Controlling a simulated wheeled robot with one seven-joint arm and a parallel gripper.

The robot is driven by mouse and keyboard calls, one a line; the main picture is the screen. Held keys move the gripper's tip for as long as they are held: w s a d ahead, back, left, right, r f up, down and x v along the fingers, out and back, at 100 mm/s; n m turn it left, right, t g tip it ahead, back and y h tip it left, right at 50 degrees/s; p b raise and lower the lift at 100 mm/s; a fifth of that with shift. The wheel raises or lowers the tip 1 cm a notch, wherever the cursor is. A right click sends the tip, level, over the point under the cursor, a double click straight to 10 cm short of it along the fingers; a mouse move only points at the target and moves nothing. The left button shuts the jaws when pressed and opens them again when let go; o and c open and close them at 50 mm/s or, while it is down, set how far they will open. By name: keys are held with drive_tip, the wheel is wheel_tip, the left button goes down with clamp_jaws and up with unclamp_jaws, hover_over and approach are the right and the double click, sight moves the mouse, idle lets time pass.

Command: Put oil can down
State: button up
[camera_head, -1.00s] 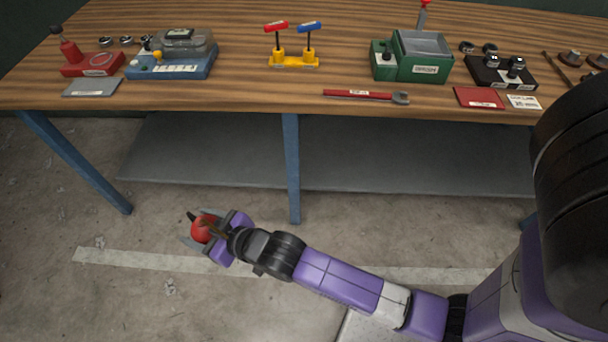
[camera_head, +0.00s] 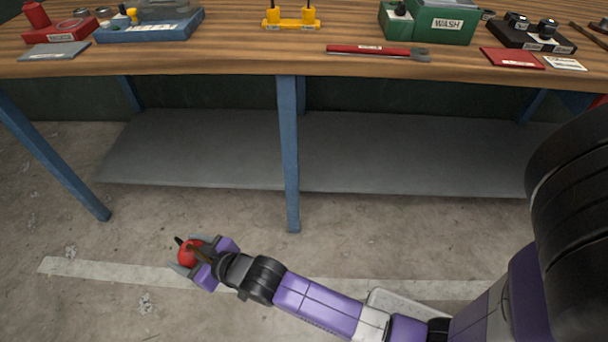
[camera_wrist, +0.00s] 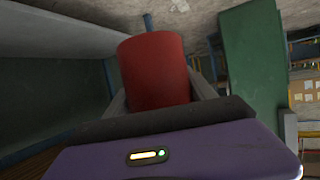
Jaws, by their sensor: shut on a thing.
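The oil can (camera_head: 187,252) is red with a dark tip, and my gripper (camera_head: 192,262) is shut on it. I hold it in front of the bench, below the level of the benchtop and above or over the concrete floor. In the wrist view the red body of the oil can (camera_wrist: 155,70) fills the middle between the grey fingers. Its lower part is hidden behind the gripper's edge.
The wooden workbench (camera_head: 240,62) has a grey lower shelf (camera_head: 400,150) and blue legs (camera_head: 289,160). On top stand a red station (camera_head: 60,30), a blue tray (camera_head: 150,28), a yellow stand (camera_head: 290,24), a green WASH box (camera_head: 445,25) and a red wrench (camera_head: 375,50). Open floor lies in front.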

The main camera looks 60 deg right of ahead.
drive_tip(key=shift+w+d+f, duration=0.1)
drive_tip(key=shift+d+f, duration=0.1)
drive_tip(key=shift+f, duration=0.25)
drive_tip(key=s+d+f+m+g+h, duration=0.1)
drive_tip(key=s+d+m+h, duration=0.15)
drive_tip(key=d, duration=0.75)
drive_tip(key=s+d+f+m+h, duration=0.1)
drive_tip(key=d+m+h, duration=0.15)
drive_tip(key=d, duration=0.85)
drive_tip(key=s+d+f+m+g+h, duration=0.2)
drive_tip(key=s+d+m+h, duration=0.1)
drive_tip(key=s+d, duration=0.4)
drive_tip(key=s+d+f+m+g+h, duration=0.3)
drive_tip(key=s+d, duration=0.5)
drive_tip(key=d, duration=0.4)
drive_tip(key=shift+d+f, duration=0.2)
drive_tip(key=shift+f, duration=0.05)
